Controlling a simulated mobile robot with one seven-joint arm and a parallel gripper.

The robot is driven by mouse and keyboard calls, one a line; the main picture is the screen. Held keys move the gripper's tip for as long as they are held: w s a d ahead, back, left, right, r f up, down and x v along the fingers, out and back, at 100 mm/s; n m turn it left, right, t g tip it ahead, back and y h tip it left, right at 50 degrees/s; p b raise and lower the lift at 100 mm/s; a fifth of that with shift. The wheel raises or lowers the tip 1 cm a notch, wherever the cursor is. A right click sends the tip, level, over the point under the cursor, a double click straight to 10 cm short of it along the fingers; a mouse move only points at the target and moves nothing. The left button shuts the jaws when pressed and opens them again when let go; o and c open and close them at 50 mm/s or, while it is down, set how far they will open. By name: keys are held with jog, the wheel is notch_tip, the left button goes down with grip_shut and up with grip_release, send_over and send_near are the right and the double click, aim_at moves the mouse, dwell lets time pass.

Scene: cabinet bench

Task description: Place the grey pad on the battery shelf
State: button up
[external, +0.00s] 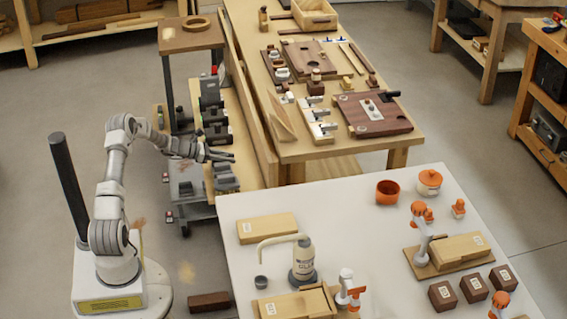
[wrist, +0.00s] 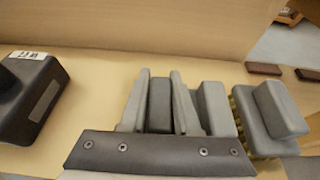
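My gripper (wrist: 160,75) shows in the wrist view as a dark palm bar with two light grey fingers. A dark grey block (wrist: 160,106), perhaps the grey pad, lies between the fingers with little or no gap; I cannot tell whether they press on it. A lighter grey block (wrist: 213,106) stands just right of the right finger. Farther right, a rounded grey pad (wrist: 280,110) lies against another grey block with a yellowish edge. In the external view my gripper (external: 231,157) is beside a group of grey blocks (external: 224,182) on the low shelf (external: 245,128).
A dark labelled device (wrist: 35,103) stands left of my gripper; dark devices (external: 211,92) line the shelf. An upright wooden board (wrist: 150,25) rises behind the blocks. The bench (external: 310,150) and a white table (external: 350,215) stand to the right. Floor near my base is mostly clear.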

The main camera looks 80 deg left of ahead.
jog(key=o, duration=0.3)
jog(key=shift+o, duration=0.2)
jog(key=shift+r+p, duration=0.25)
jog(key=shift+p, duration=0.1)
jog(key=p+v, duration=0.2)
jog(key=v, duration=1)
